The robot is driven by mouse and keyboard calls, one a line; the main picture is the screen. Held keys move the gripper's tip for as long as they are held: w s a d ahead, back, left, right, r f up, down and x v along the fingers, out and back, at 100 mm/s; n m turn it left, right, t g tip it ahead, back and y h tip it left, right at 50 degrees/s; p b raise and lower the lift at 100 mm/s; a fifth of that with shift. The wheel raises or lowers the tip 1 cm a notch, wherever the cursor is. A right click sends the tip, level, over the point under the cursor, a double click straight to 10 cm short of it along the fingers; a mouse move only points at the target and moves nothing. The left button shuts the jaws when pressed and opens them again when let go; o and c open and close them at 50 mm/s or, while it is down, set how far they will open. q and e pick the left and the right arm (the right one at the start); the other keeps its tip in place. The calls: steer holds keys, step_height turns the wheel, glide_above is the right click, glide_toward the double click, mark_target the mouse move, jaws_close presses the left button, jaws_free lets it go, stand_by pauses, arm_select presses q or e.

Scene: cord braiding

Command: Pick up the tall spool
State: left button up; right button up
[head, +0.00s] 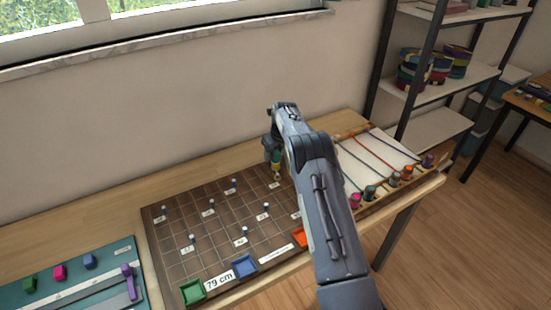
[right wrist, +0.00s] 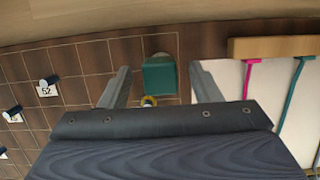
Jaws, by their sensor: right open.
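A dark green piece, which appears to be the tall spool (right wrist: 159,76), shows between my finger tips in the right wrist view, near the right edge of the brown grid board. A small yellow ring shows just below it there. In the head view, the green and yellow piece (head: 276,164) is partly hidden by my gripper and forearm. My right gripper (head: 271,150) is over the back right part of the board, its fingers open on either side of the green piece. I cannot tell whether they touch it. My left gripper is out of view.
A white panel (head: 352,162) with cords and coloured spools lies right. A teal mat (head: 70,290) lies front left.

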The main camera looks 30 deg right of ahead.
steer(key=shift+x, duration=1.5)
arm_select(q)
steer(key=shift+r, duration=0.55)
arm_select(e)
steer(key=c, duration=1.1)
steer(key=shift+r, duration=0.2)
